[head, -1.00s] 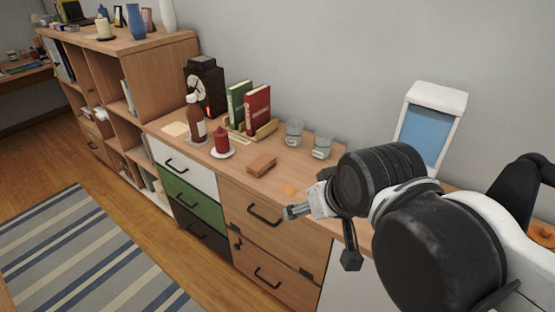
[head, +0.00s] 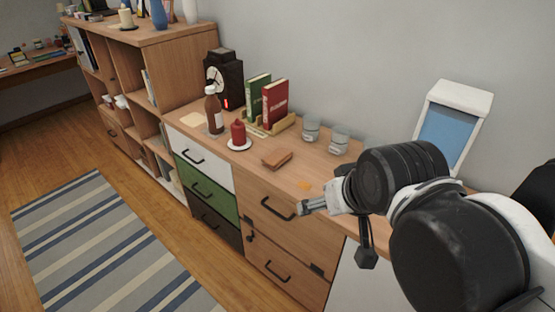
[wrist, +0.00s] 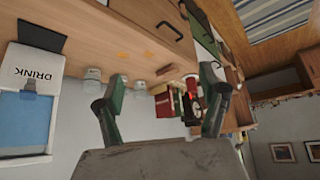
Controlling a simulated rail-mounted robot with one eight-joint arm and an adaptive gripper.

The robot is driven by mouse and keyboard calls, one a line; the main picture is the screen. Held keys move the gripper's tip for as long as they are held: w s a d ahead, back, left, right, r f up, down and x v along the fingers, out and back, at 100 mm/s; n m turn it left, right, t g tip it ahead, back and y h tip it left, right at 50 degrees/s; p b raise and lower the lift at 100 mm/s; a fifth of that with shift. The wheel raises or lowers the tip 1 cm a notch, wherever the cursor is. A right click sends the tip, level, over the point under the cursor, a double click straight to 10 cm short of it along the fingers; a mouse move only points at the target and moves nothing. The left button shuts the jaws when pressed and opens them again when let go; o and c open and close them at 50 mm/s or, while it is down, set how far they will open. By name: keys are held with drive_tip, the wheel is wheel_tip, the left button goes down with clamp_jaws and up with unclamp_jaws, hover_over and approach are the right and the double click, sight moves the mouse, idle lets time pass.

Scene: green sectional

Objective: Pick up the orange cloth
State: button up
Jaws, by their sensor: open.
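A small, flat orange patch (head: 304,185), which looks like the orange cloth, lies near the front edge of the wooden cabinet top. In the wrist view, which is upside down, two small orange patches (wrist: 122,55) show on the top; I cannot tell whether both are cloth. My gripper (head: 312,206) is in front of the cabinet edge, close to the patch in the head view. In the wrist view, my gripper (wrist: 160,82) has its fingers wide apart with nothing between them.
A brown block (head: 277,158), a red candle (head: 238,134) on a plate, a brown bottle (head: 213,110), books (head: 274,105) and two glasses (head: 339,139) stand along the cabinet top (head: 310,168). A white dispenser with a blue panel (head: 449,124) stands at right. Striped rug lies on the floor.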

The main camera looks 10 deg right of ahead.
drive_tip(key=w+r+n+g, duration=0.2)
drive_tip(key=w+r+n, duration=0.4)
drive_tip(key=w, duration=0.4)
drive_tip(key=n+g+p, duration=0.3)
drive_tip(key=n+g, duration=0.2)
drive_tip(key=n, duration=1.4)
hover_over(277, 155)
wheel_tip(277, 155, down, 14)
wheel_tip(277, 155, down, 13)
drive_tip(key=shift+r+b, duration=0.2)
drive_tip(key=shift+b, duration=0.2)
drive_tip(key=c, duration=1.3)
drive_tip(key=shift+o, duration=0.2)
drive_tip(key=shift+r, duration=0.1)
